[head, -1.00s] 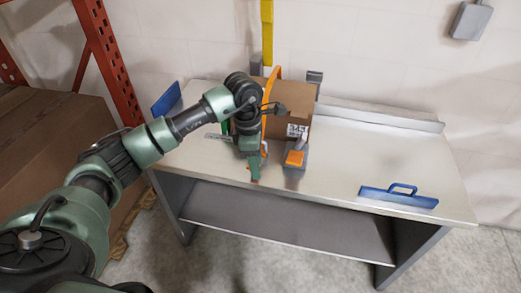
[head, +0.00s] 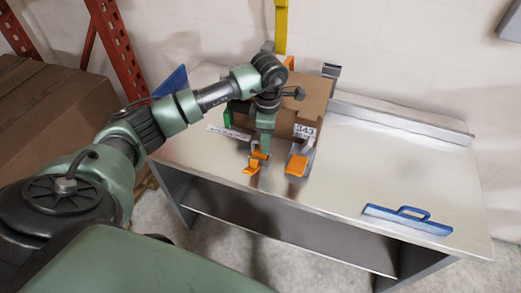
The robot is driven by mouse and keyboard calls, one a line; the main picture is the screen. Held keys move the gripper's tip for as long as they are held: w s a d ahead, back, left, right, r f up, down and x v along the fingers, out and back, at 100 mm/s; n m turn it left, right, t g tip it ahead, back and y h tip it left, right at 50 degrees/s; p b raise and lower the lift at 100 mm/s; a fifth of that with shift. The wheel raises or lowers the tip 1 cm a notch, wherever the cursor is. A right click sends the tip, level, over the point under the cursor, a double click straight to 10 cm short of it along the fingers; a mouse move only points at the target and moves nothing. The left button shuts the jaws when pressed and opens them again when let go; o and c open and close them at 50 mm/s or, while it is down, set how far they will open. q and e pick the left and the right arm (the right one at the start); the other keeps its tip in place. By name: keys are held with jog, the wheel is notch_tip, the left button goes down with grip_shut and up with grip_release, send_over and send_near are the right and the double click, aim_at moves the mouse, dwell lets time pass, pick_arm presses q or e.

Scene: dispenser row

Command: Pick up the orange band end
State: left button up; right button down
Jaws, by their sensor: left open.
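A cardboard box (head: 290,118) with a white label stands at the back left of the table. An orange strip, which looks like the orange band end (head: 252,169), lies on the tabletop in front of the box. My left gripper (head: 262,152) points down over it, close to the box's front, and is open. Orange shows right at the fingertips, and I cannot tell whether they touch the strip. More orange band (head: 288,62) shows behind the box, and my wrist hides part of the box. My right gripper is out of view.
A grey tool with an orange part (head: 297,165) stands just right of my gripper. A blue-handled tool (head: 408,219) lies at the front right of the table (head: 385,165). A yellow post (head: 281,25) rises behind the box. The table's right half is mostly clear.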

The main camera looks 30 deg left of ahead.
aim_at(260, 151)
pick_arm(q)
notch_tip(260, 151, down, 4)
jog(key=shift+d+r+p, duration=0.1)
jog(key=shift+p, duration=0.6)
jog(key=shift+f, duration=0.4)
grip_shut()
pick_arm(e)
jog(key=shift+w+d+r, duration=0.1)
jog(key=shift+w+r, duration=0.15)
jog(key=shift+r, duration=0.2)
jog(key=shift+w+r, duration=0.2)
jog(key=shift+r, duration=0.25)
